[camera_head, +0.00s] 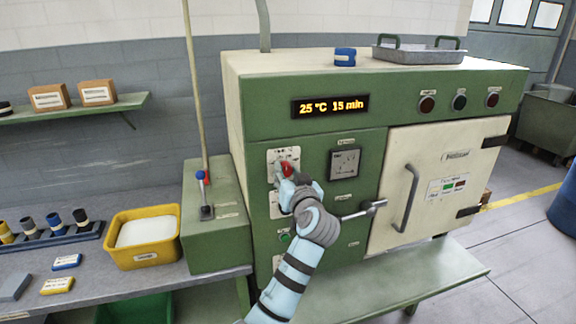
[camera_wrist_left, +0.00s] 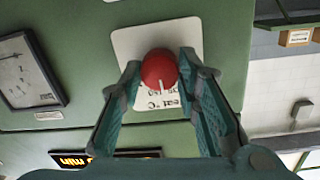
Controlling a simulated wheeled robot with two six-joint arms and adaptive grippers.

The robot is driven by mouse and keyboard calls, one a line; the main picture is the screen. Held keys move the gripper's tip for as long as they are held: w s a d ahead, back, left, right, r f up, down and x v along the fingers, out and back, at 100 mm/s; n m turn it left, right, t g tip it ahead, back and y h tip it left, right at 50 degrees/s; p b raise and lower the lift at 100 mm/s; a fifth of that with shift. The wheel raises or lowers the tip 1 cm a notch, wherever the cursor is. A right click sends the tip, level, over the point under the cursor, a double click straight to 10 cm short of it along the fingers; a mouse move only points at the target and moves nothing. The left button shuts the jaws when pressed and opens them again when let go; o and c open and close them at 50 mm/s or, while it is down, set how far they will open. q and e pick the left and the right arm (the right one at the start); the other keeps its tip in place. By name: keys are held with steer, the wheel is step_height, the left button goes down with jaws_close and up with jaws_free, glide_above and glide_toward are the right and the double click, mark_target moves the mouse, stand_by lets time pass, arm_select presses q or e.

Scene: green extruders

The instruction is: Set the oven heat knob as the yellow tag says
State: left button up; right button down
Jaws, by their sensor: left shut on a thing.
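The red heat knob (camera_head: 287,168) sits on a white dial plate (camera_head: 276,157) on the green oven's front. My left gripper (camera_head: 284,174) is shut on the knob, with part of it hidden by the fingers. In the left wrist view the knob (camera_wrist_left: 158,66) is between the two teal fingertips (camera_wrist_left: 160,70), and its white mark points down in the picture toward the print. Most of the scale is hidden. A yellow tag (camera_head: 57,286) lies on the bench at the left; its writing is too small to read. The right gripper is out of view.
The oven display (camera_head: 330,106) reads 25 °C 15 min. A gauge (camera_head: 344,163) is right of the knob. A metal lever (camera_head: 362,211) sticks out near the closed cream door (camera_head: 437,180). A yellow bin (camera_head: 143,237) and a blue tag (camera_head: 66,262) are on the bench.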

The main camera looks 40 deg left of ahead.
arm_select(q)
steer(key=m+p, duration=0.2)
steer(key=m, duration=0.1)
steer(key=shift+p, duration=0.35)
steer(key=m+p, duration=0.1)
steer(key=m, duration=0.1)
steer(key=shift+m+g+p, duration=0.3)
steer(key=shift+m, duration=0.1)
steer(key=shift+f+m+p, duration=0.1)
steer(key=shift+m+p, duration=0.2)
steer(key=shift+m, duration=0.9)
steer(key=shift+w+m+g+y, duration=0.1)
steer(key=shift+m+g+y, duration=0.25)
steer(key=shift+m, duration=1.15)
steer(key=o, duration=1.2)
steer(key=shift+c, duration=0.2)
steer(key=shift+d, duration=0.1)
